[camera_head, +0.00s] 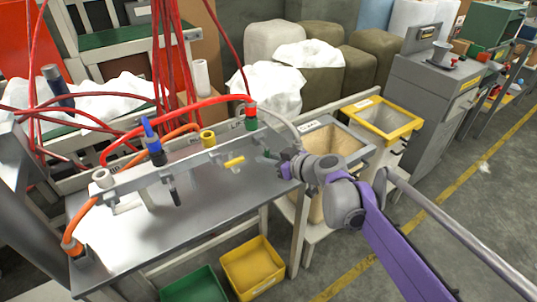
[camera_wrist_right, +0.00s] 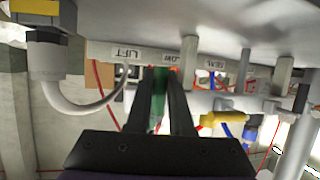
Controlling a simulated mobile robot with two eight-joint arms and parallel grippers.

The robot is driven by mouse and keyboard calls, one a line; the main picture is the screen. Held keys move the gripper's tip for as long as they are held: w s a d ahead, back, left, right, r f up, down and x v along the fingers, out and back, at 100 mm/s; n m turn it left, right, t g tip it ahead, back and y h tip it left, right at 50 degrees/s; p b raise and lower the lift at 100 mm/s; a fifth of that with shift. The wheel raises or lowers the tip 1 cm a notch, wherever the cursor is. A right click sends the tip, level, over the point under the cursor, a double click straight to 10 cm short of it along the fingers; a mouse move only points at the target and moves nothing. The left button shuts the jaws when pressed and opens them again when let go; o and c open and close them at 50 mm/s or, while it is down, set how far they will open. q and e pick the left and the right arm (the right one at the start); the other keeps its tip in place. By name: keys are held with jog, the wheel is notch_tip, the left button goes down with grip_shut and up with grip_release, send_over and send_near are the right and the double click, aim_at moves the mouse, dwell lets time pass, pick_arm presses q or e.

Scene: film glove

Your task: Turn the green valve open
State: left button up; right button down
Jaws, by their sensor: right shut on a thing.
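The green valve (camera_head: 251,117) sits at the right end of a grey metal rail on the workbench, with a red hose running to its top. Its green handle (camera_head: 267,155) sticks out below the rail toward my right gripper (camera_head: 279,160). In the right wrist view the green handle (camera_wrist_right: 158,98) lies between the two dark fingers of my right gripper (camera_wrist_right: 165,90), which is shut on it. The fingers partly hide the handle and valve body. A yellow handle (camera_wrist_right: 221,118) points sideways beside it. My left gripper is not in view.
The rail (camera_head: 180,160) also carries a yellow valve (camera_head: 207,138), a blue valve (camera_head: 155,150) and a white fitting (camera_head: 103,178). Red hoses hang around them. A yellow bin (camera_head: 252,268) and a green bin (camera_head: 190,286) stand below the bench. Yellow-rimmed bin (camera_head: 388,115) stands right.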

dwell(0.3)
jog(key=c, duration=0.8)
grip_release()
jog(key=p+v, duration=0.2)
jog(key=v, duration=0.8)
jog(key=shift+s+d, duration=0.25)
jog(key=shift+d, duration=0.05)
jog(key=shift+r, duration=0.1)
